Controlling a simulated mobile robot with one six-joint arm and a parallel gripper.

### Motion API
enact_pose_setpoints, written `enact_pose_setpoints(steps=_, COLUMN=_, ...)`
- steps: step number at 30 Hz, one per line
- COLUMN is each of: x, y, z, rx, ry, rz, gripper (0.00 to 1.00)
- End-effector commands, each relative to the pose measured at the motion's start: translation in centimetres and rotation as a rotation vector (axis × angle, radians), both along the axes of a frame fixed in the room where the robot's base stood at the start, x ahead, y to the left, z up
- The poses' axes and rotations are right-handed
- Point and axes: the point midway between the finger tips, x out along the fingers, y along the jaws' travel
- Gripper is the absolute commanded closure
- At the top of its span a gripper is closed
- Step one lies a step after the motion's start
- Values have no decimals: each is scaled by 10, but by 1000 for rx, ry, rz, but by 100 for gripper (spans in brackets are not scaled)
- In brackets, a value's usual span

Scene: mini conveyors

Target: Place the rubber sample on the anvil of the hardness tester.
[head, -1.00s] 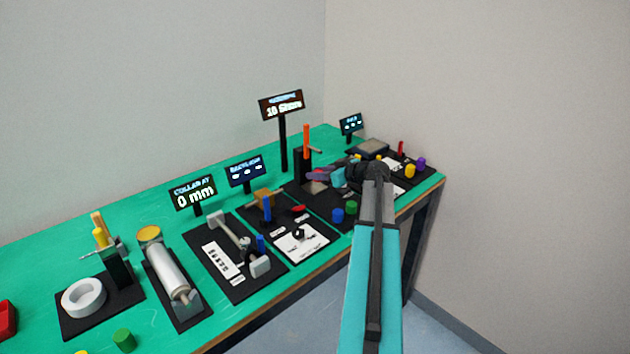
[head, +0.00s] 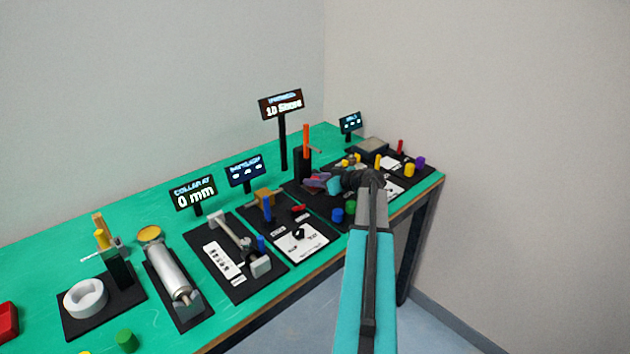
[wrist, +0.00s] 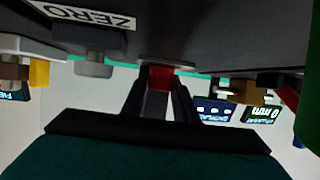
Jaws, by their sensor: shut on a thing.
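The hardness tester (head: 302,165) is a dark post with an orange lever, beside a tall sign reading about 10 Shore. My gripper (head: 320,181) is low at the foot of this post. In the wrist view, which looks upside down, my gripper (wrist: 160,95) is shut on a small red block, the rubber sample (wrist: 160,77). The sample is right at a pale grey plate, probably the anvil (wrist: 165,62); I cannot tell whether they touch. In the head view my gripper covers the anvil and sample.
Blue and green cylinders (head: 344,212) stand just in front of my gripper. Yellow and purple cylinders (head: 414,165) stand to the right. A board with a black knob (head: 299,235) lies to the left. In the wrist view a ZERO label (wrist: 88,15) and grey knob (wrist: 95,62) are close.

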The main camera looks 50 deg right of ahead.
Motion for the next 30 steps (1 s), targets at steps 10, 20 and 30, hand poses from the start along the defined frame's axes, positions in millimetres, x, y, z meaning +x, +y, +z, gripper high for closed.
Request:
enact_pose_setpoints(steps=10, x=-1, y=-1, z=-1, rx=0, ry=0, rz=-1, gripper=57)
enact_pose_setpoints(steps=20, x=-1, y=-1, z=-1, rx=0, ry=0, rz=-2, gripper=55)
enact_pose_setpoints(steps=30, x=-17, y=-2, z=6, rx=-1, ry=-1, rz=-3, gripper=55)
